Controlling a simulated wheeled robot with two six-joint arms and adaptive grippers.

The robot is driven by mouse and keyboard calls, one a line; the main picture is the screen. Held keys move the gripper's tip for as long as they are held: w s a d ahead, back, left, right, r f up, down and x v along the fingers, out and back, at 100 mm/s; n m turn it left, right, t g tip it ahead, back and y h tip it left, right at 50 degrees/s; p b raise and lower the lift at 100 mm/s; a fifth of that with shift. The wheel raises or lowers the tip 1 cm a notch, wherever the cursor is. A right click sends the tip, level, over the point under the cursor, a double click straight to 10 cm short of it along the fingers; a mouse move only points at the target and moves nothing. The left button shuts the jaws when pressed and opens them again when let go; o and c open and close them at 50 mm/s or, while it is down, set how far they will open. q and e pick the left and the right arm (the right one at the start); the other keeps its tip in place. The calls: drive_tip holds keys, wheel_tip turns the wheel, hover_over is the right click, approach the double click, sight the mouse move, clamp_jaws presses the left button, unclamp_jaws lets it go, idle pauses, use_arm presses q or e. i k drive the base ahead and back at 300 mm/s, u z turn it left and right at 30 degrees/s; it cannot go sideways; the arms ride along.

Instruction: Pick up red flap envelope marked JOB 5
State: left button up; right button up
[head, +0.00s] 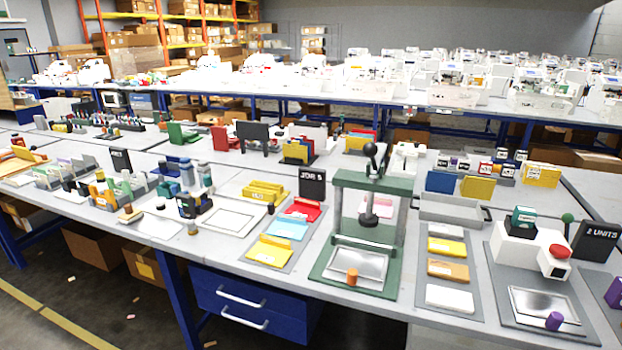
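A red envelope (302,209) lies at the far end of a grey board (259,257) on the workbench. A light blue envelope (287,229) and a yellow envelope (270,250) lie in a row in front of it on the same board. A black sign reading JOB 5 (312,183) stands just behind the red envelope. Any marking on the envelope itself is too small to read. Neither of my grippers shows in the head view.
A green press (341,232) stands right of the envelopes. Yellow stacked items (264,191) lie behind left, and a white framed pad (232,220) lies left. A board with several flat packs (448,270) lies right of the press. Blue drawers (245,309) hang under the bench.

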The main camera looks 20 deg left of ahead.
sight(308, 209)
drive_tip(key=u, duration=0.3)
drive_tip(key=k, duration=0.35)
drive_tip(key=u, duration=3.1)
drive_tip(key=i, duration=0.1)
drive_tip(key=z, duration=1.8)
drive_tip(key=i, duration=0.7)
drive_tip(key=z, duration=0.7)
drive_tip(key=i, duration=0.4)
drive_tip(key=z, duration=0.4)
